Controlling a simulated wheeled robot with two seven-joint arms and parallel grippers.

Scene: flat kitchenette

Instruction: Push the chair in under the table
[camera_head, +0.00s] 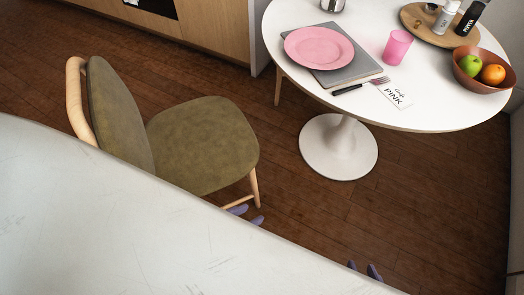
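The chair (202,145) has an olive-green seat and backrest and a light wooden frame. It stands at the left, with its backrest (120,115) on the side away from the table. The round white table (440,113) stands on a white pedestal foot (338,150) at the upper right. Bare floor shows between seat and pedestal. My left gripper (248,215) shows only purple fingertips, apart, near the chair's front leg. My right gripper (363,269) shows two purple fingertips, apart and empty, over the floor further right. The rest of both grippers is hidden.
On the table are a pink plate (319,47), a pink cup (397,47), a fruit bowl (468,79) and a round wooden board (420,25). Wooden cabinets (215,27) stand behind. A pale surface, perhaps mine, covers the lower left. The floor (320,215) before the table is clear.

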